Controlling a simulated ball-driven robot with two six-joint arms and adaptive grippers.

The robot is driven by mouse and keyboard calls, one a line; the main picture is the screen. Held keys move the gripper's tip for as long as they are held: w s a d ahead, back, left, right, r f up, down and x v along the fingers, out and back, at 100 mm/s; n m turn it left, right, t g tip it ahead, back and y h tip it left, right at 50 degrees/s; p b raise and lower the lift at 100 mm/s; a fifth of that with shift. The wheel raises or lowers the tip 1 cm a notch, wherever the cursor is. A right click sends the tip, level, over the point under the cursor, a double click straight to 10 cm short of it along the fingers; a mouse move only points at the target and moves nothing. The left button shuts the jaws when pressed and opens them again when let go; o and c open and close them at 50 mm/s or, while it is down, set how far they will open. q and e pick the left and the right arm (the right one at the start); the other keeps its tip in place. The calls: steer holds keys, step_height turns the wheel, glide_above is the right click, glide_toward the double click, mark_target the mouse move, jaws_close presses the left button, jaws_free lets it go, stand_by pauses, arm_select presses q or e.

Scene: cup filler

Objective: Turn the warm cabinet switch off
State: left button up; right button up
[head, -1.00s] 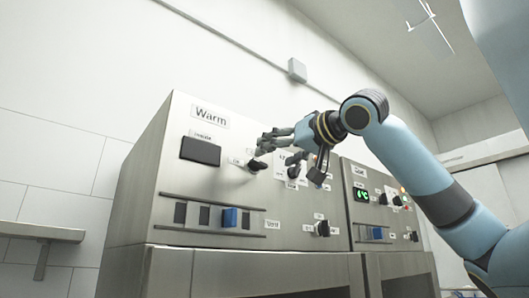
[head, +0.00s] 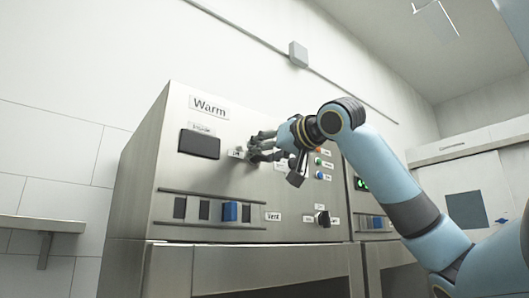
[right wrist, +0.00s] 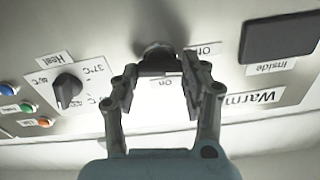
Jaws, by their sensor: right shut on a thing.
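The warm cabinet (head: 235,185) is a grey metal unit labelled "Warm". Its front has a dark display and a dark round switch between small "On" and "Off" labels. My right gripper (head: 262,148) is at the panel just right of the display, and its fingers hide most of the switch in the head view. In the right wrist view, which is turned upside down, the switch (right wrist: 155,50) sits between the fingertips of my right gripper (right wrist: 158,75). The fingers are shut on it. Its exact pointing direction is hard to tell. My left gripper is in no view.
A Heat knob (right wrist: 67,88) and several coloured buttons (right wrist: 8,88) are beside the switch. A blue slider (head: 230,212) and another black knob (head: 322,219) are lower on the panel. A second unit adjoins at right; a shelf (head: 40,224) is at left.

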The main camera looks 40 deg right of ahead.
mark_target(254, 120)
steer(key=c, duration=0.3)
steer(key=shift+n+p, duration=0.65)
steer(key=shift+n, duration=0.45)
steer(key=o, duration=1.1)
steer(key=shift+o, duration=0.2)
step_height(254, 120, up, 10)
steer(key=shift+r, duration=0.1)
